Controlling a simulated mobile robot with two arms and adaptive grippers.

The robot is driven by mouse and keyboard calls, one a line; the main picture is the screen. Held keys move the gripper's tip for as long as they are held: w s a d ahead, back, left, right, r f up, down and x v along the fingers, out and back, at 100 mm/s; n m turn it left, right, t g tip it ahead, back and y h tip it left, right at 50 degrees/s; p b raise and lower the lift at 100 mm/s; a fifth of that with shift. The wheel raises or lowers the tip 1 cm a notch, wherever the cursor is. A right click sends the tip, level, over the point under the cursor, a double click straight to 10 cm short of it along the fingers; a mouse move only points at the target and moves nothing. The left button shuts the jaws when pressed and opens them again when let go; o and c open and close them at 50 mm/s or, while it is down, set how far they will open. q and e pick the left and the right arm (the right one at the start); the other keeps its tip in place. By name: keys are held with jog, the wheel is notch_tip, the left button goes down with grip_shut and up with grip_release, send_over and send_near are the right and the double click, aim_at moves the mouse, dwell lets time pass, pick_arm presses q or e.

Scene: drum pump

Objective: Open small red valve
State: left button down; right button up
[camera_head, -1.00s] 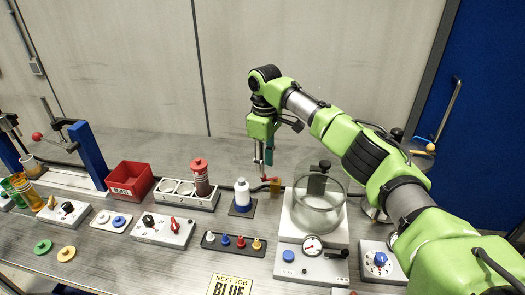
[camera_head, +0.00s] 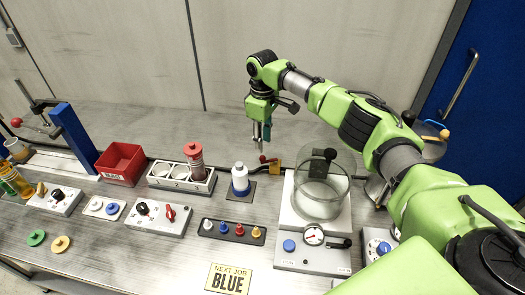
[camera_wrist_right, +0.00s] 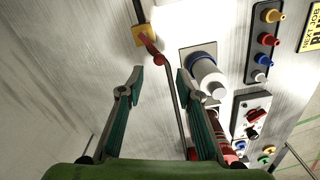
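The small red valve has a red lever (camera_head: 263,158) on a yellow body (camera_head: 275,166), at the back of the bench beside the white bottle. In the right wrist view the red lever (camera_wrist_right: 152,46) and its yellow body (camera_wrist_right: 143,35) lie just beyond the fingertips. My right gripper (camera_head: 263,140) points down above the lever. In the wrist view the right gripper (camera_wrist_right: 159,76) is open, with a wide gap and nothing held. A thin pipe runs from the valve through the gap. I cannot tell whether a finger touches the lever. My left gripper is out of view.
A white bottle (camera_head: 240,177) stands left of the valve. A clear chamber (camera_head: 318,195) on a white base stands close on its right. A rack with a red-capped container (camera_head: 195,162) and a red bin (camera_head: 122,162) are further left. The bench behind the valve is clear.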

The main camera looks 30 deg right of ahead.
notch_tip(320, 180, down, 7)
jog(key=shift+w+r+p, duration=0.1)
jog(key=shift+p, duration=0.4)
grip_shut()
